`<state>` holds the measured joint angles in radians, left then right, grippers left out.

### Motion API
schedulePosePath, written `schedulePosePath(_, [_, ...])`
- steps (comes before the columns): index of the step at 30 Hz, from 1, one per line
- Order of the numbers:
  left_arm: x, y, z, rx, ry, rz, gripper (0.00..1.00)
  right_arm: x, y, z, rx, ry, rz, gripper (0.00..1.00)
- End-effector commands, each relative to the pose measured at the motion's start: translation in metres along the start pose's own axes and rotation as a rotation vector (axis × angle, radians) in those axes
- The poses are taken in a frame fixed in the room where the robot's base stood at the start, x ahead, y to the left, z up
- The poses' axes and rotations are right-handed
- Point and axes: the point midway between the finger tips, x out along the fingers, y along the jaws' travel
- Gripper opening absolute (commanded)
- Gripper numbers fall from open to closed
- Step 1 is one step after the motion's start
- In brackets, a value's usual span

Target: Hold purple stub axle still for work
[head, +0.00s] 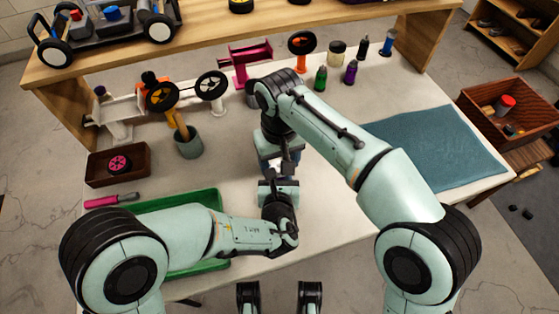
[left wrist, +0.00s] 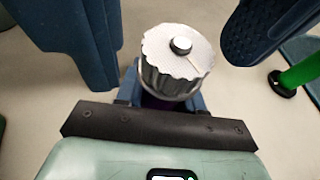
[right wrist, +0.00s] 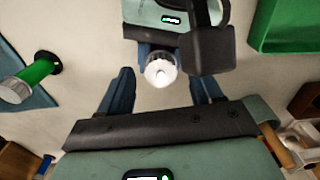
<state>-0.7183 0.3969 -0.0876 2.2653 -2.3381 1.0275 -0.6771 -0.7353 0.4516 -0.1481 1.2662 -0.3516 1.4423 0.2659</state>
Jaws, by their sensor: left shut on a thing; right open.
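The part in my left gripper (left wrist: 162,98) is a short cylinder with a dark ribbed side and a pale scalloped top with a small round knob (left wrist: 180,45). A bit of purple, the stub axle (left wrist: 155,103), shows under it between the shut left fingers. In the right wrist view the pale top (right wrist: 160,72) faces my camera. In the head view both grippers meet near the table's middle, and the arms largely hide the part.
A green tray (head: 214,193) lies under my left arm. A blue mat (head: 440,145) is at the right. A brown box (head: 118,164), a grey cup (head: 189,147) and a white stand with wheels (head: 118,112) are at the left. Small bottles (head: 320,79) stand behind my right arm.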

Motion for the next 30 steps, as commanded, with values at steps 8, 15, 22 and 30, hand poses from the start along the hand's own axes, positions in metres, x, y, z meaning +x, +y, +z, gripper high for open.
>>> schedulePosePath(8, [0.0,0.0,0.0003,0.0,-0.001,0.0,0.05,0.0065,0.0001,0.0002,0.0,0.0,0.0,0.65])
schedulePosePath(15, [0.0,0.0,0.0003,0.0,-0.001,0.0,0.05,0.0063,0.0001,0.0002,0.0,0.0,0.0,0.19])
schedulePosePath(22, [0.0,0.0,0.0003,0.0,-0.001,0.0,0.05,0.0062,0.0,0.0002,0.005,0.0,0.0,0.08])
schedulePosePath(30, [0.0,0.0001,0.0002,0.0,-0.001,0.0,0.05,0.0061,-0.0005,0.0001,0.089,0.0,0.0,0.08])
